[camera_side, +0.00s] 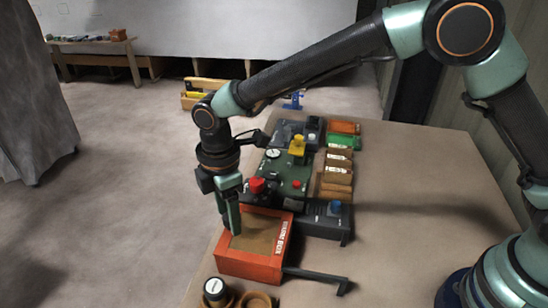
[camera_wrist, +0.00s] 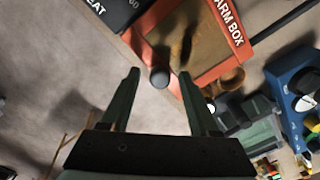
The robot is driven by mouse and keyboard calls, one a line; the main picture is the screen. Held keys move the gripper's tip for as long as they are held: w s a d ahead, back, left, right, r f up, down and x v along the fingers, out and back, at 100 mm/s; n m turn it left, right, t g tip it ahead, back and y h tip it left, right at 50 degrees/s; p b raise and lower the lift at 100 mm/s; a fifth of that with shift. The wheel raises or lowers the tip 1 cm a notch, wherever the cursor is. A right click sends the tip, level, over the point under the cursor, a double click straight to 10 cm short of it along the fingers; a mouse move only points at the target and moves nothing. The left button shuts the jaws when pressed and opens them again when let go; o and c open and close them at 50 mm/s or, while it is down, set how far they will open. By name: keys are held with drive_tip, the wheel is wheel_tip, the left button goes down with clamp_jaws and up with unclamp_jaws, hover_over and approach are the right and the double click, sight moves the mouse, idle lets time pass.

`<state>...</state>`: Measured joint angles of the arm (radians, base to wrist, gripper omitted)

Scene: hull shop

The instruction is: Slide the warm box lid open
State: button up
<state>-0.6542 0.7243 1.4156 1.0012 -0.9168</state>
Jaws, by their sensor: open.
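The warm box (camera_side: 250,268) is an orange-red box with white lettering, at the front of the table in the side view. Its top shows a tan-brown panel (camera_side: 258,238) inside an orange frame. The box is also in the upper part of the wrist view (camera_wrist: 212,75), with part of its lettering readable. My gripper (camera_side: 233,230) points down over the box's far-left part. In the wrist view my gripper (camera_wrist: 158,77) is open, and a dark round knob (camera_wrist: 160,79) appears between its fingertips near the box edge. I cannot tell whether the fingers touch it.
A dark bar (camera_side: 318,275) sticks out right of the box. A dark cylinder with a pale top (camera_side: 214,291) and a brown ring (camera_side: 256,299) stand in front. A green unit (camera_side: 285,175) and several brown blocks (camera_side: 337,175) stand behind. The table's right side is clear.

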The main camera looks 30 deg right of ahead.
clamp_jaws()
idle(1.4)
